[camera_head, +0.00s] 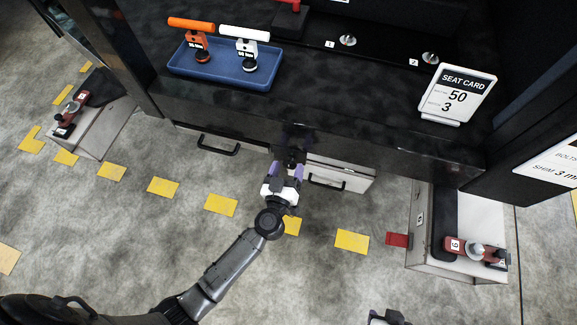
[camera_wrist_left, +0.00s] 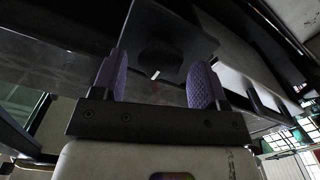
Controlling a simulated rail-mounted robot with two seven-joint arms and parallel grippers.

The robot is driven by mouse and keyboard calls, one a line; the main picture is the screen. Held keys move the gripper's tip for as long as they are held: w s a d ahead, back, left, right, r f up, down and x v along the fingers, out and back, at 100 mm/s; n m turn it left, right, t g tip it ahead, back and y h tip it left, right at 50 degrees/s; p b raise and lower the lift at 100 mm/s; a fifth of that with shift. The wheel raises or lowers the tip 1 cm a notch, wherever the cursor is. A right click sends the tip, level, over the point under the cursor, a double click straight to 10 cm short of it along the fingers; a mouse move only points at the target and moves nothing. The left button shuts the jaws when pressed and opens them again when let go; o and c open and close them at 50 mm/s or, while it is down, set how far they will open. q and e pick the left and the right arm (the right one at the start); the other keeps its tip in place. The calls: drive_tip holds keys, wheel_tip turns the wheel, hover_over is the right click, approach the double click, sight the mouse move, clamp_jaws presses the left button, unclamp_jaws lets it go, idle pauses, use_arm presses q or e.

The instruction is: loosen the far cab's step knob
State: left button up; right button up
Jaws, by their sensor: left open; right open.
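A dark step bracket (camera_head: 297,133) sticks out from the bench's front edge in the head view. A dark knob (camera_wrist_left: 160,55) shows on the underside of a dark plate (camera_wrist_left: 185,28) in the left wrist view, with a small white mark below it. My left gripper (camera_head: 288,169) is open, its purple fingers pointing up toward the bracket. In the left wrist view its fingers (camera_wrist_left: 157,80) stand on either side of the knob, with visible gaps. Whether either finger touches it is unclear. A part of what looks like my right gripper (camera_head: 388,318) shows at the bottom edge, mostly cut off.
A blue tray (camera_head: 220,76) on the dark bench holds an orange-handled tool (camera_head: 196,40) and a white-handled tool (camera_head: 247,48). A seat card (camera_head: 457,93) stands at right. A drawer (camera_head: 345,177) is near my left gripper. Pale boxes (camera_head: 100,128) (camera_head: 455,262) stand at either side.

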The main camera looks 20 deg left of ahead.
use_arm(q)
drive_tip(key=shift+w+a, duration=0.1)
drive_tip(key=shift+w, duration=0.65)
drive_tip(key=shift+c, duration=0.4)
